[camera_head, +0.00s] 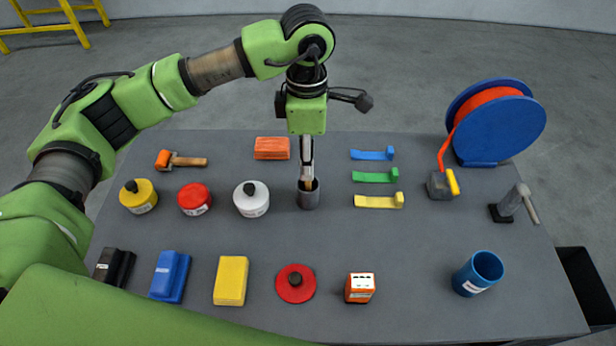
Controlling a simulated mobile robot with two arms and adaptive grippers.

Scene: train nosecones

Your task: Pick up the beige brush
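My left gripper (307,163) points straight down over a small dark grey cup (309,199) near the middle of the table. Its narrow fingers end just above the cup's mouth. A small beige-brown piece (307,184), which looks like part of the beige brush, shows in the cup's mouth directly below the fingertips. Most of the brush is hidden by the cup and the gripper. The fingers are seen edge-on, so I cannot tell whether they are open or shut on the brush. My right gripper is not in view.
White (251,200), red (194,199) and yellow (138,196) round containers stand left of the cup. An orange-red block (272,148) lies behind it. Blue, green and yellow (379,201) pieces lie to the right. A blue reel (498,128) stands at the back right.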

